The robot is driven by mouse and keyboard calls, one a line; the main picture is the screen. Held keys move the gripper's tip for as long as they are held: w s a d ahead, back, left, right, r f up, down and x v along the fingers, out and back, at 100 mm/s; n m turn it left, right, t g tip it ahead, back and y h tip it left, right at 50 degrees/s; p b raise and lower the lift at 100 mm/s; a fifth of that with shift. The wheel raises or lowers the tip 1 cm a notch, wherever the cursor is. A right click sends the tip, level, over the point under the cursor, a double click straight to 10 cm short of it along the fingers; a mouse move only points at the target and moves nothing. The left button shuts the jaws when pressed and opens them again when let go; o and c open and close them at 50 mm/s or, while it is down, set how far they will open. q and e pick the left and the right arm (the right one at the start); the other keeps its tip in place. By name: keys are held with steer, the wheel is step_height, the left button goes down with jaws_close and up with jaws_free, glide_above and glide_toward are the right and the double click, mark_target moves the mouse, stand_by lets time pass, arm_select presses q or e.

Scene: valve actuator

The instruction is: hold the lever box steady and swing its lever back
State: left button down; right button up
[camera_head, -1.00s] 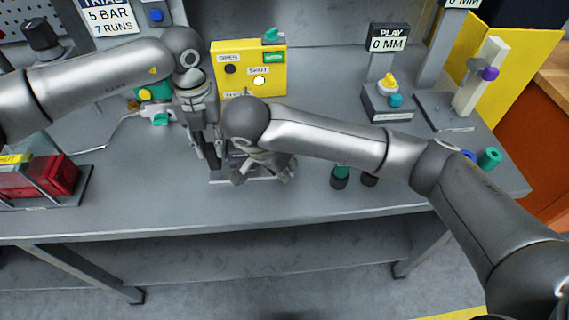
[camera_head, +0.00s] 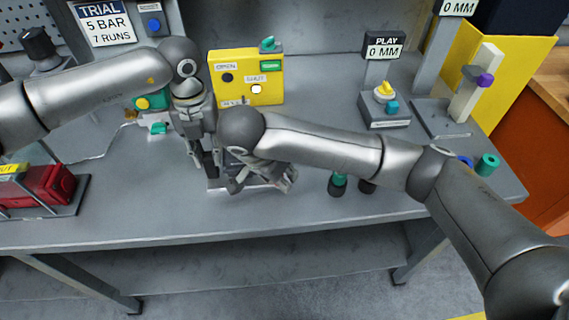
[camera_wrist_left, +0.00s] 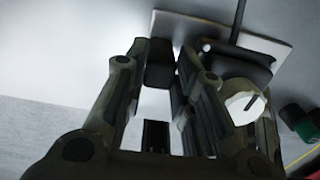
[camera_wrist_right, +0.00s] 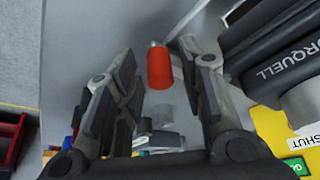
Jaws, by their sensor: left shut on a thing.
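The lever box is a dark housing (camera_wrist_left: 238,66) on a pale base plate (camera_wrist_left: 185,24), with a white marked knob (camera_wrist_left: 243,101) in the left wrist view. A thin dark rod rises from it. My left gripper (camera_head: 206,162) is shut on the box from above; its fingers (camera_wrist_left: 172,65) hide the gripped part. In the right wrist view, an orange-red grip (camera_wrist_right: 160,68) with a silver end shows between my right gripper's spread fingers (camera_wrist_right: 163,85). Contact with them cannot be told. In the head view my right gripper (camera_head: 262,182) is low over the plate and hides most of the box.
A yellow panel (camera_head: 268,92) with OPEN and SHUT labels stands close behind the grippers. Green-topped dark cylinders (camera_head: 338,185) stand right of the box. A red rack item (camera_head: 45,187) is at far left. The bench front is mostly clear.

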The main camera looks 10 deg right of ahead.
steer(key=shift+w+d, duration=0.1)
